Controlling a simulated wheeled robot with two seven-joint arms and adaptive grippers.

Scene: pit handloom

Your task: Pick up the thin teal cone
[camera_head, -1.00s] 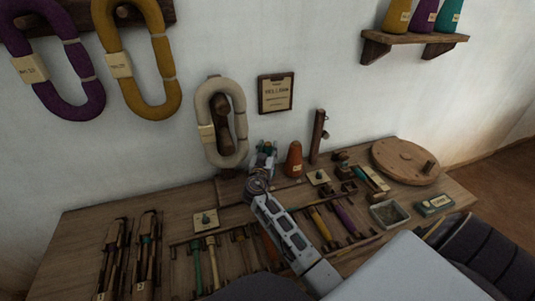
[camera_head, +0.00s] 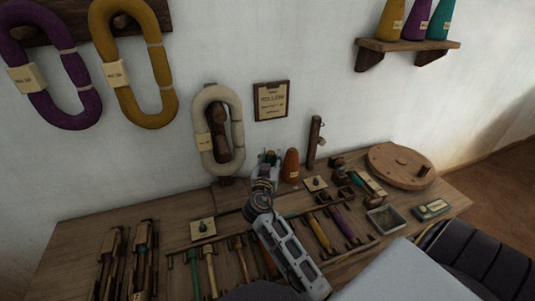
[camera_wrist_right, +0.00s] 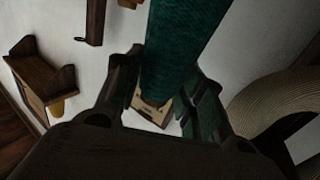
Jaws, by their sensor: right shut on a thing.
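My right gripper (camera_head: 268,158) is raised over the back of the bench, left of the orange cone in the picture. In the right wrist view its fingers (camera_wrist_right: 162,100) are shut on the thin teal cone (camera_wrist_right: 180,45), which stands out between them. A pale label (camera_wrist_right: 153,110) shows near the fingers. In the head view only a little teal shows at the fingertips, and the gripper hides most of the cone. My left gripper is not in view.
The orange cone (camera_head: 291,166) stands close beside my right gripper. A cream skein (camera_head: 218,128) hangs on the wall just behind it. Spools, a round wooden disc (camera_head: 400,165) and small trays crowd the bench (camera_head: 75,235). A shelf (camera_head: 408,44) holds yellow, purple and teal cones.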

